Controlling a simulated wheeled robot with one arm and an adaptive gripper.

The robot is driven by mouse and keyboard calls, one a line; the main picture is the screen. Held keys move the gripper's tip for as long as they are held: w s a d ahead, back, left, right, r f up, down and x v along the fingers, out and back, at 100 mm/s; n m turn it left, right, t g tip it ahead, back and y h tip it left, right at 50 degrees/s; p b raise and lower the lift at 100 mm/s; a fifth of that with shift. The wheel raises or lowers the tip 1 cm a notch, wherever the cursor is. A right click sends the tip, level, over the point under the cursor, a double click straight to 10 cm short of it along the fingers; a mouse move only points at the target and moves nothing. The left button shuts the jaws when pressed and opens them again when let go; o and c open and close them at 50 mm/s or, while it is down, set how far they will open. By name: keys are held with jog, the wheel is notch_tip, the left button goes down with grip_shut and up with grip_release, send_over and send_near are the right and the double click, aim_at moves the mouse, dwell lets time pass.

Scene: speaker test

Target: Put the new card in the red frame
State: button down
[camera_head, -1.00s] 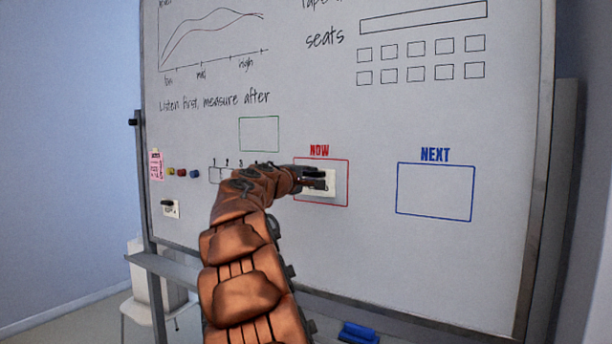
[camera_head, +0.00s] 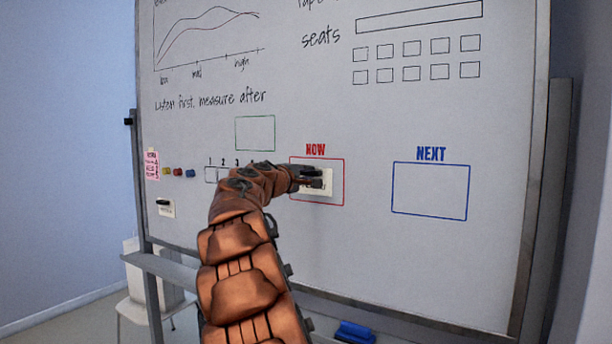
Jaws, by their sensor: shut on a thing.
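The red frame (camera_head: 343,190), labelled NOW, is drawn on the whiteboard at the middle. A small cream card (camera_head: 325,186) is inside the red outline in the picture. My gripper (camera_head: 318,180) is at the card, shut on it or on a dark piece at its front; the fingers hide part of the card. I cannot tell whether the card touches the board. Another small card (camera_head: 166,212) with a dark piece on its top is at the board's lower left.
An empty blue frame (camera_head: 430,190) labelled NEXT is to the right. An empty green frame (camera_head: 255,133) is above my arm. Coloured magnets (camera_head: 178,172) and a pink note (camera_head: 152,165) are at the left. A blue eraser-like object (camera_head: 355,332) is at the bottom ledge.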

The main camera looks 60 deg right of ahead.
jog(key=shift+d, duration=0.45)
dwell(0.5)
jog(key=c, duration=1.1)
grip_release()
jog(key=shift+o, duration=0.6)
jog(key=o, duration=0.3)
jog(key=shift+a, duration=0.2)
jog(key=a+b, duration=0.2)
jog(key=a, duration=0.4)
jog(key=shift+s+a, duration=0.15)
jog(key=shift+a, duration=0.2)
